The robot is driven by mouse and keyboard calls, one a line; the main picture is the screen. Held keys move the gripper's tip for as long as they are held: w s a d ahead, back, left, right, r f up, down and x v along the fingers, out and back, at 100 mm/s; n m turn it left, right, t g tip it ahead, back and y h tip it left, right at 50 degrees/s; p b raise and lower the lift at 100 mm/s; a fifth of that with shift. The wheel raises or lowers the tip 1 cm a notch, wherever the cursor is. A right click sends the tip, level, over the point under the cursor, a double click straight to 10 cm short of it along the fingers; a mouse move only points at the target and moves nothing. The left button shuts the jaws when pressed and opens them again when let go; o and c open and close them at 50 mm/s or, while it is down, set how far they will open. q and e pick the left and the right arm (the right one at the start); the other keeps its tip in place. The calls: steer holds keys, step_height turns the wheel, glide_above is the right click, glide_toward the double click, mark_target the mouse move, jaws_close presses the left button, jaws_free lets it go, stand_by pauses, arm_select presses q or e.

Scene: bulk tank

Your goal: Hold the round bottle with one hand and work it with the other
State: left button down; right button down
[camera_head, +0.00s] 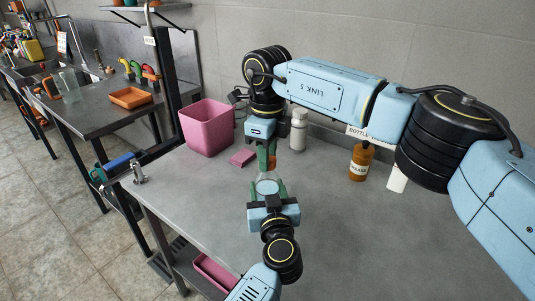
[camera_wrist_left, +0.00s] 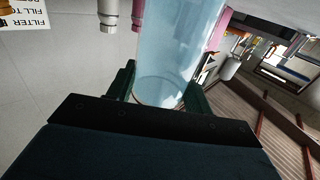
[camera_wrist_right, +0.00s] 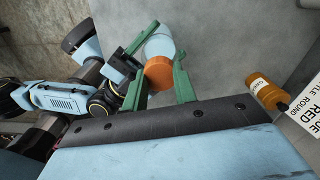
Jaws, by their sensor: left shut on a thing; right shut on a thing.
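The round bottle is clear and pale blue, in the head view (camera_head: 267,187) over the front part of the table. My left gripper (camera_head: 267,188) is shut on its body from below; the left wrist view shows the clear wall (camera_wrist_left: 170,45) between the green fingers. My right gripper (camera_head: 264,158) comes from above and is shut at the orange cap (camera_wrist_right: 159,73), with a green finger on each side of it. The bottle body (camera_wrist_right: 160,46) shows beyond the cap in the right wrist view. In the head view the cap is mostly hidden by the fingers.
A pink bin (camera_head: 206,130) and a pink block (camera_head: 242,158) are at the back left. A white bottle (camera_head: 298,130) and an orange-brown labelled bottle (camera_head: 360,163) stand at the back, by a sign (camera_head: 370,133). The table's right front (camera_head: 400,245) is clear.

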steer(key=c, duration=1)
jaws_free()
steer(key=shift+c, duration=0.2)
step_height(320, 180, up, 12)
arm_select(q)
steer(key=c, duration=0.5)
jaws_free()
steer(key=shift+s, duration=0.15)
steer(key=s+p, duration=0.1)
steer(key=s, duration=0.3)
steer(key=s+d+p, duration=0.1)
steer(key=s, duration=0.3)
steer(key=s+d+p, duration=0.1)
steer(key=s, duration=0.4)
arm_select(e)
step_height(320, 180, up, 3)
steer(key=shift+r, duration=0.1)
